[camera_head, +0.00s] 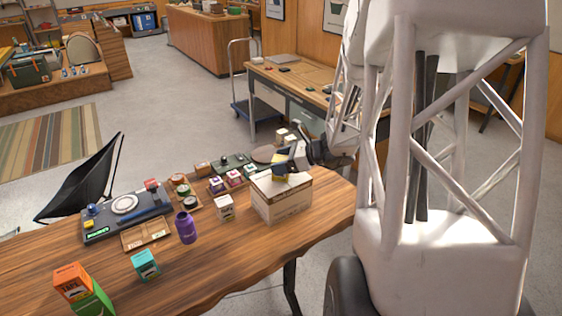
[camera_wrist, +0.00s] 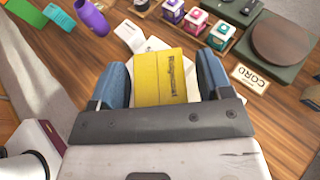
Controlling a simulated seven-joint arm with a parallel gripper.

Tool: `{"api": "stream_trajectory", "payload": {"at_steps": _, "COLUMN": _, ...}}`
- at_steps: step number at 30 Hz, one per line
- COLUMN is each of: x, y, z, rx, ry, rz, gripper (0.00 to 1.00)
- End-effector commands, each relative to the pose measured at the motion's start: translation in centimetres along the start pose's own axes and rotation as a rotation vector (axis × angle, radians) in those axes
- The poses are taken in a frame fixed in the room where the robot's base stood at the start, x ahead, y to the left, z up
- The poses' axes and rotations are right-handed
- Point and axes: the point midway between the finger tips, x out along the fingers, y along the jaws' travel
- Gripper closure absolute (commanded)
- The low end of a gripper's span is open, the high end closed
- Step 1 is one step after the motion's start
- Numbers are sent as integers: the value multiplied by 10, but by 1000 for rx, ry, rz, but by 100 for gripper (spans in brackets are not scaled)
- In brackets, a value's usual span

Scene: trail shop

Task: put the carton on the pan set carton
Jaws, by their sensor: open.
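A yellow carton (camera_wrist: 165,75) with dark lettering lies between the two blue fingers of my gripper (camera_wrist: 163,78) in the wrist view. The fingers are spread, one on each side; whether they touch it is unclear. In the head view the yellow carton (camera_head: 279,178) is partly hidden by my gripper (camera_head: 288,171). It appears to be on top of the large whitish-brown box (camera_head: 281,203), seemingly the pan set carton, near the table's right end. The exact contact under it is hidden.
A small white carton (camera_head: 224,207) and a purple bottle (camera_head: 186,227) stand left of the large box. Small boxes on stands (camera_head: 217,185) and a round brown disc (camera_head: 265,154) lie behind. Bare wood (camera_head: 215,268) is free in front.

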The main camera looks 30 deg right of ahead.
Motion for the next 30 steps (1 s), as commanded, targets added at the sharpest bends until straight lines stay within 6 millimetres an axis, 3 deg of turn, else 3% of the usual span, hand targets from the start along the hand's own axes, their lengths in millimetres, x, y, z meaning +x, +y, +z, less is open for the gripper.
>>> {"api": "stream_trajectory", "payload": {"at_steps": 11, "x": -20, "y": 0, "z": 2, "rx": -1, "ry": -1, "rz": -2, "gripper": 28}}
{"api": "stream_trajectory", "payload": {"at_steps": 30, "x": -98, "y": 0, "z": 2, "rx": -1, "ry": 0, "rz": -2, "gripper": 28}}
